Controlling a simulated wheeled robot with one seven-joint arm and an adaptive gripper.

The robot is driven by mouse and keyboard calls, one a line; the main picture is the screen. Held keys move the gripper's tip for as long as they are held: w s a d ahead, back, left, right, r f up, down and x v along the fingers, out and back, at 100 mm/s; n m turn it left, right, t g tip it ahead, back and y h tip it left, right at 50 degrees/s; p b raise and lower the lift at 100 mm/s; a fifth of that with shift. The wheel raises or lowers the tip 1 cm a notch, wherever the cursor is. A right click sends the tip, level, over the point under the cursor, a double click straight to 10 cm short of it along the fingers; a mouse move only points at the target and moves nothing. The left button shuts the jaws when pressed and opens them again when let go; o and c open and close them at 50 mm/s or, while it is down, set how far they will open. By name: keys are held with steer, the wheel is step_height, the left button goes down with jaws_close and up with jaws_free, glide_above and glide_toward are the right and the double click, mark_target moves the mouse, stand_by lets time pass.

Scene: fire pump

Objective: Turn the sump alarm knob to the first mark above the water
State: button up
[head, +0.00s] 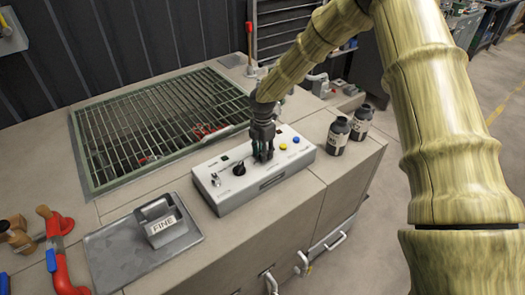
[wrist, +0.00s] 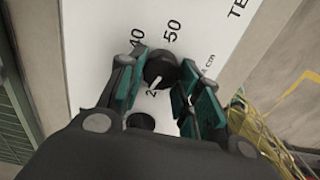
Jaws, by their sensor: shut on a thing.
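My gripper (head: 263,158) points down at the white control box (head: 228,194) on the bench. In the wrist view my gripper (wrist: 160,88) has its green-padded fingers on both sides of a round black knob (wrist: 159,66), shut on it. The knob's white pointer aims down and left in that view, toward a partly hidden number starting with 2. The marks 40 and 50 and the letters "cm" are printed around the knob; other marks are hidden by the fingers. The sump grating (head: 112,133) lies behind the box; the water level cannot be read.
Two dark bottles (head: 338,135) stand to the right. A grey tray (head: 115,262) with a block labelled FINE (head: 161,222) and red-handled tools (head: 58,255) are at left.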

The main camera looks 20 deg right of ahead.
steer(key=shift+d+r+n, duration=0.1)
steer(key=shift+n, duration=1.5)
steer(key=o, duration=1)
step_height(320, 180, up, 12)
steer(key=shift+f, duration=0.1)
